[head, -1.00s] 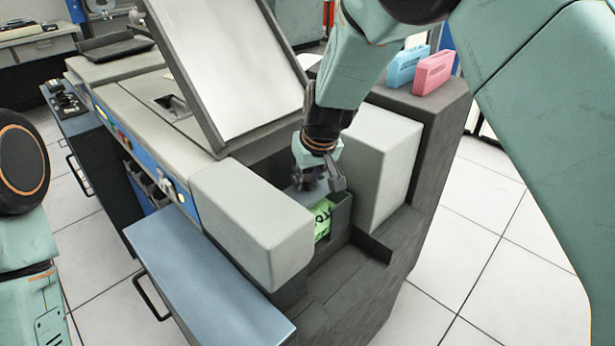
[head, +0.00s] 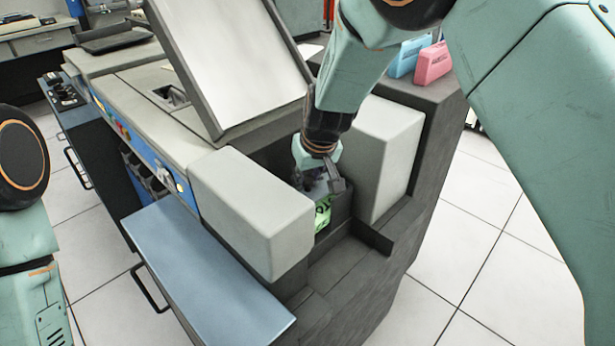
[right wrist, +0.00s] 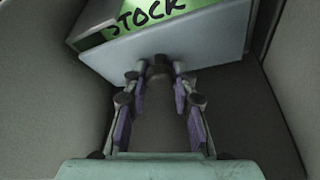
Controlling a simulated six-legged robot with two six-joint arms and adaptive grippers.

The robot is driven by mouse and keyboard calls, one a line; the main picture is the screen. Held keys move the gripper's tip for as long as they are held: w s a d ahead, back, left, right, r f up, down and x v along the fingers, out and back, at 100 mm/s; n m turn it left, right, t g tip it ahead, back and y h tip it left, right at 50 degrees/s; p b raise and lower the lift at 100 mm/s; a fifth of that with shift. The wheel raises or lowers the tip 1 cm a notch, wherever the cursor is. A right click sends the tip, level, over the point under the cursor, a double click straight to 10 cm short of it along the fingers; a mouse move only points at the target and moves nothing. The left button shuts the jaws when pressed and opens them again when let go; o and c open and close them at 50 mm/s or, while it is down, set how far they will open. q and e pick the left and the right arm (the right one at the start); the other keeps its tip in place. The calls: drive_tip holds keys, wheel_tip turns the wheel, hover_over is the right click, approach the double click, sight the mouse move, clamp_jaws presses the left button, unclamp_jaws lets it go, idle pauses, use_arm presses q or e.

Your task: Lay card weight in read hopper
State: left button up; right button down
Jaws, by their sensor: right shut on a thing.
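The card weight (right wrist: 222,58) is a light grey plate with a dark knob in the right wrist view. My right gripper (right wrist: 160,72) is shut on that knob. Green cards (right wrist: 160,12) marked "STOCK" show just beyond the plate; I cannot tell whether plate and cards touch. In the head view my right gripper (head: 322,182) points down into the read hopper, a dark recess between two pale grey blocks. The green cards (head: 323,214) show below the fingers, and the gripper partly hides the weight. My left gripper is out of view.
The pale blocks (head: 250,212) and (head: 385,155) stand close on both sides of the hopper. A tilted panel (head: 225,60) rises behind it. A blue-grey shelf (head: 205,270) lies in front at left. Blue and pink boxes (head: 433,62) stand on the machine's right end.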

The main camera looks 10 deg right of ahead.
sight(309, 192)
drive_tip(key=shift+f, duration=0.15)
drive_tip(key=shift+w+f+b, duration=0.1)
drive_tip(key=shift+f+b, duration=1.35)
drive_tip(key=shift+f, duration=1.2)
drive_tip(key=c, duration=1.2)
unclamp_jaws()
drive_tip(key=shift+o, duration=1)
drive_tip(key=v, duration=1.2)
